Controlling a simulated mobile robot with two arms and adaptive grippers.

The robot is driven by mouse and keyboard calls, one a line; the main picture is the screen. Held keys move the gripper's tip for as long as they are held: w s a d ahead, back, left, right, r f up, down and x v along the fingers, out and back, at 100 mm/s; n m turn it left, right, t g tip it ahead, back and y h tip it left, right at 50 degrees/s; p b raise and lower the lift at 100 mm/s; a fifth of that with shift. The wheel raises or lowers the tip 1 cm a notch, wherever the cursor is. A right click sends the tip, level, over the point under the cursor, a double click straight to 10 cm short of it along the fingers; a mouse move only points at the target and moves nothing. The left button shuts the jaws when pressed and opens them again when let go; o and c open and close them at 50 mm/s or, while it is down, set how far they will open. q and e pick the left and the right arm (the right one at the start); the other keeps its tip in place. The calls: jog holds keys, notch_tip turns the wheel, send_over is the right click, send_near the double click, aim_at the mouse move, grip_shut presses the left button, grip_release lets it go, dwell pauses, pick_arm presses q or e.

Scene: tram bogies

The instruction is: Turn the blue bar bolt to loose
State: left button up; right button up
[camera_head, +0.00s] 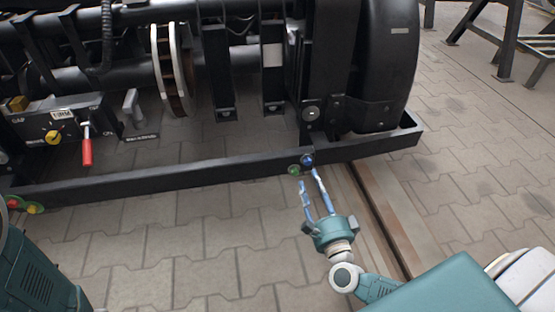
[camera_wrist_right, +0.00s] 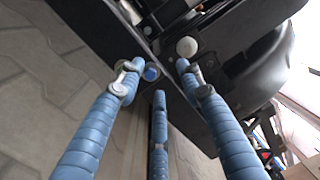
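The blue bar bolt (camera_head: 307,159) sits on the front face of the long black bar (camera_head: 190,174), near its right part. In the right wrist view the blue bolt (camera_wrist_right: 151,73) shows between the fingertips, just beyond them. My right gripper (camera_head: 308,178) is open, its blue fingers pointing at the bar just in front of the bolt. The fingers (camera_wrist_right: 158,78) are spread and hold nothing. A green bolt (camera_head: 294,169) is just left of the blue one. Whether a finger touches the bolt cannot be told. My left gripper is out of view.
Red (camera_head: 14,202) and yellow (camera_head: 36,208) bolts are at the bar's left end. A panel with a red-handled lever (camera_head: 86,150) stands behind the bar. A black wheel housing (camera_head: 385,70) rises above its right end. Paved floor (camera_head: 210,250) in front is clear.

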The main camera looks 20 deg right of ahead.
aim_at(308, 164)
jog(key=shift+g, duration=0.4)
jog(key=w+d+f+b, duration=0.1)
jog(key=w, duration=0.1)
jog(key=w+d+f+b, duration=0.1)
jog(key=w+b, duration=0.1)
jog(key=w, duration=0.1)
jog(key=w+d+f+b, duration=0.1)
jog(key=w+b, duration=0.1)
jog(key=w, duration=0.1)
jog(key=shift+w+d+f, duration=0.1)
jog(key=shift+d+f, duration=0.25)
jog(key=shift+w+d+r+b, duration=0.1)
jog(key=shift+w+b, duration=0.3)
jog(key=shift+w, duration=0.15)
